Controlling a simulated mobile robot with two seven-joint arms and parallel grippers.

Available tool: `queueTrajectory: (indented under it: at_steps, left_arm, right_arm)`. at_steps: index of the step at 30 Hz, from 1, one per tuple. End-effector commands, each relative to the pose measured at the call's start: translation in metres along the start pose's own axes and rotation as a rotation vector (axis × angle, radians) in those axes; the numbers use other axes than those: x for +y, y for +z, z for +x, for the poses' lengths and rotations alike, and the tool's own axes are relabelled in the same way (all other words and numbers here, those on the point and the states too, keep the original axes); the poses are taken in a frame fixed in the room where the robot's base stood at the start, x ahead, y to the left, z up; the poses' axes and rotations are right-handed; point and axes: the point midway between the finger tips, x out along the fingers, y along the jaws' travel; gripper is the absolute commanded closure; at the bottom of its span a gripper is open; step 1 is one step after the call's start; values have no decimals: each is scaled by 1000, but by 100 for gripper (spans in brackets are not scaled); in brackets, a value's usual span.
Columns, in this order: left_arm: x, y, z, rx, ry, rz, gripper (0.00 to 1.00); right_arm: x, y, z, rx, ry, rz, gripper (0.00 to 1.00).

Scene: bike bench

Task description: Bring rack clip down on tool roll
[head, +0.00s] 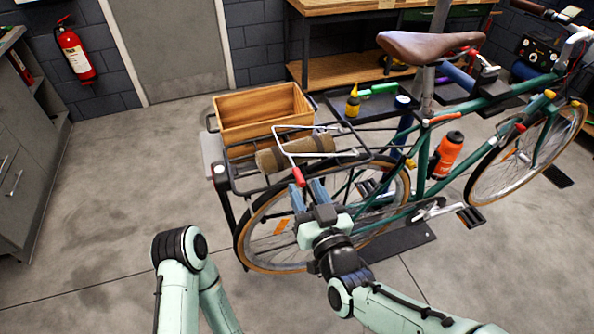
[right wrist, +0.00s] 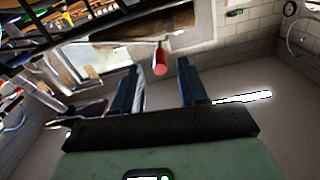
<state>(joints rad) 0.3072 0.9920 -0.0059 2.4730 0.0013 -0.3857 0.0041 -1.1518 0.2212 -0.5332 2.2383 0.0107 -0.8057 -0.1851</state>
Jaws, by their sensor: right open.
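The tool roll (head: 300,152) is a brown rolled bundle lying on the black rear rack of the green bicycle. The rack clip (head: 283,143) is a pale wire frame with a red grip (head: 298,177) at its near end; it slants across the roll, and I cannot tell whether it touches it. In the right wrist view the roll (right wrist: 140,26) and the red grip (right wrist: 159,60) show beyond the fingers. My right gripper (head: 308,193) is open and empty, just below the red grip, which sits ahead of the gap between its fingertips (right wrist: 158,78). My left gripper is out of view; only my left arm shows.
A wooden crate (head: 262,112) stands behind the rack. A dark tray (head: 378,104) with a yellow bottle (head: 353,101) lies behind the bicycle. The saddle (head: 428,47) and an orange bottle (head: 448,152) are to the right. The floor at left is clear.

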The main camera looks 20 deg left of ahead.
Motion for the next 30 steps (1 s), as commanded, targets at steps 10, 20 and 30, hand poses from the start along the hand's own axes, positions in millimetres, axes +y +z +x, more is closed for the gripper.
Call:
queueTrajectory:
  at_steps: [10,20,30]
  left_arm:
    - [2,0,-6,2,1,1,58]
    - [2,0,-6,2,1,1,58]
    - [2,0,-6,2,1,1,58]
  right_arm:
    - [0,0,54,-1,0,-1,58]
    - [0,0,61,0,0,1,58]
    - [0,0,61,-1,0,1,100]
